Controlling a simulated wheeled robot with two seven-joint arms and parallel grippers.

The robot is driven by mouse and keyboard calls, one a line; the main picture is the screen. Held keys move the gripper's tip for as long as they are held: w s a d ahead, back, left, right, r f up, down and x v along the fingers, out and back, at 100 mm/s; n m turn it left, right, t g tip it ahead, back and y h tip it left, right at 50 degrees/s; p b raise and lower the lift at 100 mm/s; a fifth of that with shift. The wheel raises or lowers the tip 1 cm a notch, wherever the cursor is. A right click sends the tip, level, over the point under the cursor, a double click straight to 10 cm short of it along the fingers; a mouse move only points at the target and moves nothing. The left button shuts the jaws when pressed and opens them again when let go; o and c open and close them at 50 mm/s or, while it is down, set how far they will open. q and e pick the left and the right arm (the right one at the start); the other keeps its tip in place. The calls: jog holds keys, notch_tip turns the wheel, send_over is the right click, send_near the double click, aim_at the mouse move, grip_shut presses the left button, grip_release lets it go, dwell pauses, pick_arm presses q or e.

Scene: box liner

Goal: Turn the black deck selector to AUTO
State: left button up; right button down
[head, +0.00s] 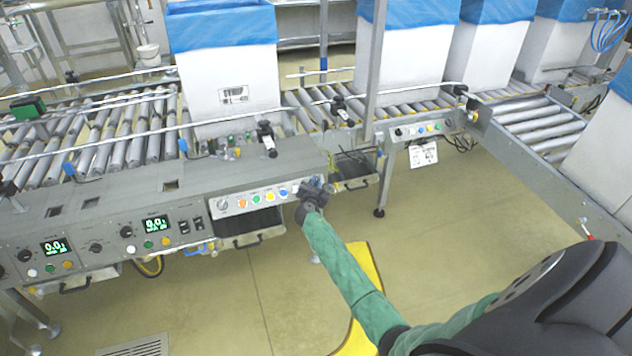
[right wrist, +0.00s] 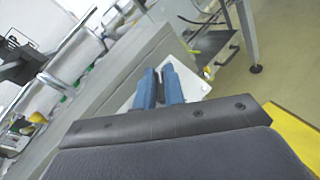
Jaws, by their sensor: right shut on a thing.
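My right gripper (head: 316,184) is at the right end of the white-plated control panel (head: 233,209) on the front of the conveyor deck. In the right wrist view its two blue fingers (right wrist: 159,86) point at the white plate, close together, and are shut on a small dark part between their tips. This appears to be the black deck selector, but the gripper hides it almost wholly. Its pointer and the AUTO marking cannot be read. My left gripper is not in view.
A row of coloured buttons (head: 256,198) and a rotary knob (head: 223,204) sit left of my gripper. A second panel with green displays (head: 157,224) is further left. White boxes with blue liners (head: 228,85) stand on the rollers. The floor (head: 470,240) at right is clear.

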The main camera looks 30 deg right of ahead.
jog(key=shift+s+a+f+m+g+h, duration=0.15)
jog(key=shift+a+f+m+g+h, duration=0.15)
jog(key=shift+f+m+g, duration=0.55)
jog(key=shift+r, duration=0.2)
jog(key=c, duration=1.5)
grip_release()
jog(key=shift+a+r, duration=0.1)
jog(key=shift+w, duration=0.2)
jog(key=shift+r, duration=0.2)
jog(key=shift+v, duration=3.8)
jog(key=shift+s+f, duration=0.1)
jog(key=shift+f, duration=0.05)
